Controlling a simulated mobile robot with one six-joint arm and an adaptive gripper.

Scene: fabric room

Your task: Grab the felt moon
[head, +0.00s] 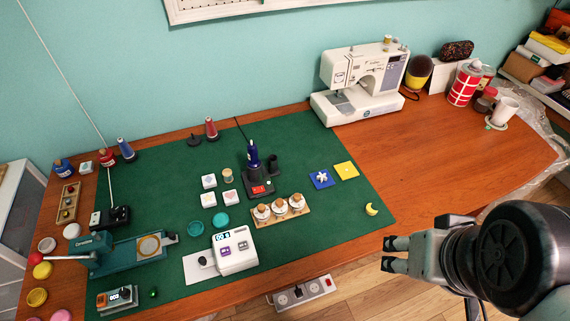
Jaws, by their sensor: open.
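The felt moon (371,210) is a small yellow crescent. It lies on the green mat (330,225) near the mat's right front corner. My gripper (385,254) is at the lower right, in front of and slightly right of the moon in the picture. Its two fingers point left and are apart, with nothing between them. The gripper does not touch the moon, and the moon is fully visible.
A blue square with a white flower (322,179) and a yellow square (346,171) lie behind the moon. A wooden holder with jars (281,213) stands to its left. A sewing machine (362,80) stands at the back. Bare wooden table (440,150) lies right of the mat.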

